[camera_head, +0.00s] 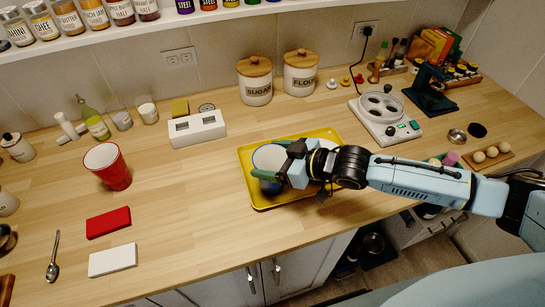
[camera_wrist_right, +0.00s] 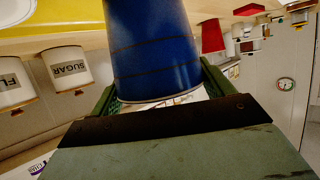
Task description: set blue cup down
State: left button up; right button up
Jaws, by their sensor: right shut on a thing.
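The blue cup (camera_head: 268,186) has a white inside and stands upright over the left part of the yellow tray (camera_head: 326,131). My right gripper (camera_head: 267,160) is shut on the cup, with its green fingers on either side near the rim. In the right wrist view the blue cup (camera_wrist_right: 155,50) fills the space between the fingers, upside down in the picture. Whether its base touches the tray cannot be told. Part of the cup and tray is hidden by the gripper and arm. My left gripper is not in view.
Something white (camera_head: 327,144) shows on the tray behind my wrist. A white box with slots (camera_head: 197,130) stands behind left, and sugar (camera_head: 255,85) and flour (camera_head: 300,75) canisters behind. A red cup (camera_head: 108,168) stands far left. The wood counter between it and the tray is clear.

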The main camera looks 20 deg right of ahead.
jog(key=shift+f, duration=0.15)
jog(key=o, duration=1.1)
jog(key=shift+s+d+r, duration=0.1)
jog(key=shift+d+r, duration=0.05)
jog(key=shift+r, duration=0.15)
jog(key=shift+v, duration=5.75)
